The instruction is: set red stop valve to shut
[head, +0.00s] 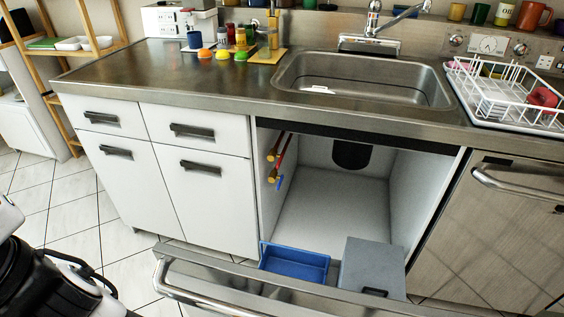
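The red stop valve's lever (284,151) is on the left inner wall of the open compartment under the sink. It is a thin red bar at a brass fitting, slanting from upper right to lower left; the small size hides its exact setting. A blue lever (279,183) sits below it on a second brass fitting (272,176) and looks near upright. My gripper is not in view. Only white and black parts, likely of my own body, show at the lower left, well away from the valves.
A steel front with a bar handle (190,301) stands out before the compartment. Behind it are a blue bin (295,262) and a grey box (372,266). The compartment floor (335,200) is clear. The steel counter edge (200,113) overhangs above.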

